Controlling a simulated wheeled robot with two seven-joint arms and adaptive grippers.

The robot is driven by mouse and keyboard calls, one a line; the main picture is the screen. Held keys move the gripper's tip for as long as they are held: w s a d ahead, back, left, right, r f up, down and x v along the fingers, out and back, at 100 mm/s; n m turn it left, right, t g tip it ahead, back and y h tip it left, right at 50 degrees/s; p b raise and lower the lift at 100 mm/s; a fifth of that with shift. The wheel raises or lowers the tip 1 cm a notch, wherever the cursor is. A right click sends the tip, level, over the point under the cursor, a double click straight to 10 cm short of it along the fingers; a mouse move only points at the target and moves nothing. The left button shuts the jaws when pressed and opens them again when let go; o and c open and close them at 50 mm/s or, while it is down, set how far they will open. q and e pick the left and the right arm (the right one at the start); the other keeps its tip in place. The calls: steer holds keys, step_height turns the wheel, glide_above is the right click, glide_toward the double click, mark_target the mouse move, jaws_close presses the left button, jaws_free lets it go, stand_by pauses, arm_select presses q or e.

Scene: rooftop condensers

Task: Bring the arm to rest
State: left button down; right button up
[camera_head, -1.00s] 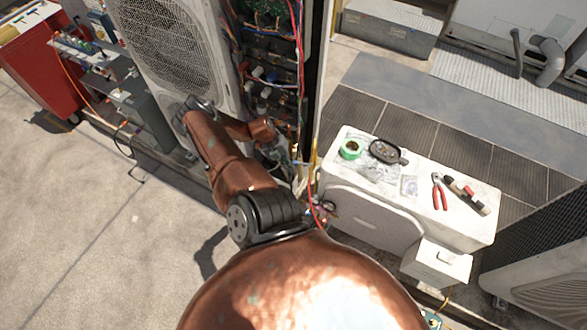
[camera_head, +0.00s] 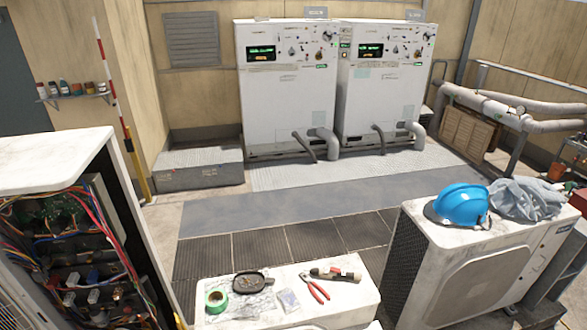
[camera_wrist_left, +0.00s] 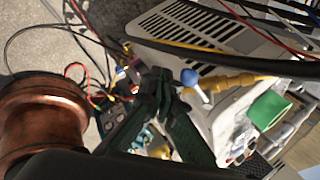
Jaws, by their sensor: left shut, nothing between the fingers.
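My left gripper (camera_wrist_left: 160,88) shows in the left wrist view, its dark fingers shut with nothing between them. Close by its fingertips is a blue-capped valve (camera_wrist_left: 190,77) with a brass-yellow fitting (camera_wrist_left: 226,82); I cannot tell whether they touch. In the head view neither arm nor gripper shows. My right gripper is in no view.
Loose wires and a white vented unit (camera_wrist_left: 205,32) crowd the wrist view. The head view has an open condenser (camera_head: 60,165) at left, a white bench-like unit (camera_head: 350,302) with pliers (camera_head: 315,290), another condenser (camera_head: 480,265) with a blue helmet (camera_head: 460,204), and clear floor (camera_head: 290,208) between.

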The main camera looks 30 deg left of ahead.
arm_select(q)
steer(key=s+d+f+n+g+y+b, duration=0.15)
steer(key=s+d+f+n, duration=0.3)
steer(key=f, duration=0.85)
steer(key=s+d+f+n+y+b, duration=0.25)
steer(key=d+f+n, duration=0.35)
steer(key=f, duration=0.7)
steer(key=s+d+f+n+g+h+b, duration=0.1)
steer(key=s+d+f+n+g, duration=0.1)
steer(key=d+f, duration=0.6)
steer(key=s+d+f+n+g+h+b, duration=0.1)
steer(key=d+f, duration=0.6)
steer(key=d, duration=1.2)
steer(key=s+n+h, duration=0.1)
steer(key=s+n, duration=0.1)
steer(key=s, duration=0.1)
steer(key=shift+s+d+f+g+b, duration=0.15)
steer(key=shift+d+f+g+b, duration=0.05)
steer(key=shift+f+g+b, duration=0.15)
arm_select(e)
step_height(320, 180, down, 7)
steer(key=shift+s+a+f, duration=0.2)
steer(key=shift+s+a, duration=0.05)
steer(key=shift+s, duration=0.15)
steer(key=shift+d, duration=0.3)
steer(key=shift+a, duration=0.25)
